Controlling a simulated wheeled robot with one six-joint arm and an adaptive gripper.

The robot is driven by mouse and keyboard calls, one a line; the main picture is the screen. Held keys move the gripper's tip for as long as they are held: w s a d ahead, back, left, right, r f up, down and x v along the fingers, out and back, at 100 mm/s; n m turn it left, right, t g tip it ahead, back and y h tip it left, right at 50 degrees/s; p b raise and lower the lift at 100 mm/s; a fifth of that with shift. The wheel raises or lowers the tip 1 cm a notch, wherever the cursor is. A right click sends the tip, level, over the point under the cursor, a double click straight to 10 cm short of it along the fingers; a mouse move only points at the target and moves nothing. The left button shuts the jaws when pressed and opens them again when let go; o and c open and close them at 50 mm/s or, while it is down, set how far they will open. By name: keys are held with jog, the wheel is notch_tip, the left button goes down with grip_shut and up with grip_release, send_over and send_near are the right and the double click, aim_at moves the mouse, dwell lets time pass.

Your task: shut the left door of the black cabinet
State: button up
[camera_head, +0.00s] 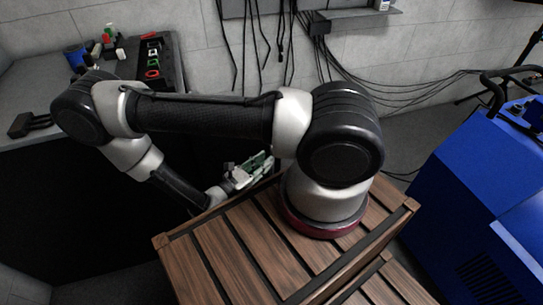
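The black cabinet (60,215) appears as a large dark front below the grey worktop at the left. It is so dark that I cannot make out its left door, a door edge or a handle, or whether a door stands open. My gripper (247,172) is in the middle of the view, just beyond the slatted wooden top that my arm stands on. It lies to the right of the cabinet's dark front. It is small and partly hidden by my arm, so its fingers cannot be told apart. Contact with the cabinet cannot be seen.
The grey worktop (28,85) holds a black tray (157,62) with coloured rings, a blue container (76,56) and small bottles. Black cables (262,40) hang on the block wall behind. A blue machine (480,190) stands at the right. Grey floor shows between.

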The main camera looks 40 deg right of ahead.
jog(key=shift+x, duration=2.35)
grip_shut()
